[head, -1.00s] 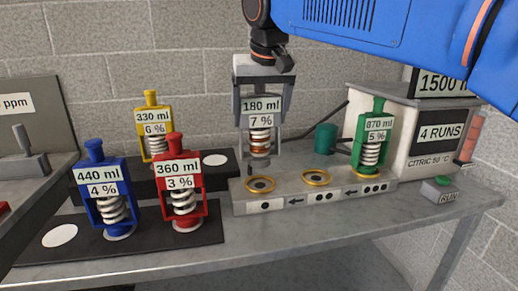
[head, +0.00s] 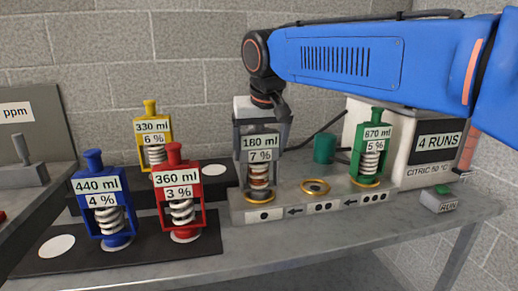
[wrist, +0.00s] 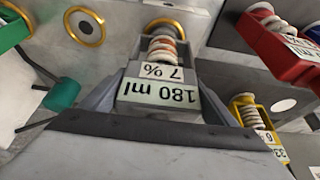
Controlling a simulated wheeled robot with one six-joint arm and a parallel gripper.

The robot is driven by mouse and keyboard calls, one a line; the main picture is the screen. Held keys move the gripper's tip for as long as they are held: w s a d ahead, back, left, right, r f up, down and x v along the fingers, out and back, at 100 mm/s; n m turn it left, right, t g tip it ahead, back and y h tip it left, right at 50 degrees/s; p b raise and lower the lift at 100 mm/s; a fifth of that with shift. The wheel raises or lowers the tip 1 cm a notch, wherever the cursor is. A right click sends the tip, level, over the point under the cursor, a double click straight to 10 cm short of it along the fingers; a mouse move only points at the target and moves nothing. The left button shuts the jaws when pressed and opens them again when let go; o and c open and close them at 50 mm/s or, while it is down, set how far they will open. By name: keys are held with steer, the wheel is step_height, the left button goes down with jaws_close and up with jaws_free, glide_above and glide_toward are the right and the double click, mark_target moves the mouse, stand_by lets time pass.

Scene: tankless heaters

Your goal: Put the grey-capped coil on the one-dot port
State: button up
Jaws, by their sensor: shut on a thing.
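The grey-capped coil (head: 259,175), labelled 180 ml and 7 %, is upright at the one-dot port (head: 264,215). Its lower end meets the port's ring, most of which it hides; I cannot tell if it is fully seated. My gripper (head: 262,128) comes from above and is shut on the coil's grey top. In the wrist view my gripper (wrist: 158,98) has a finger on each side of the label, and the coil's spring (wrist: 163,48) reaches to the port ring (wrist: 166,26).
The two-dot port (head: 315,187) is empty. A green coil (head: 371,150) stands on the three-dot port. Blue (head: 104,200), red (head: 179,190) and yellow (head: 153,135) coils stand on black stands at left. A teal cylinder (head: 324,149) and the citric unit (head: 420,165) are behind and right.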

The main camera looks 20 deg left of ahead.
steer(key=o, duration=2.1)
steer(key=v, duration=1.2)
steer(key=shift+d, duration=0.1)
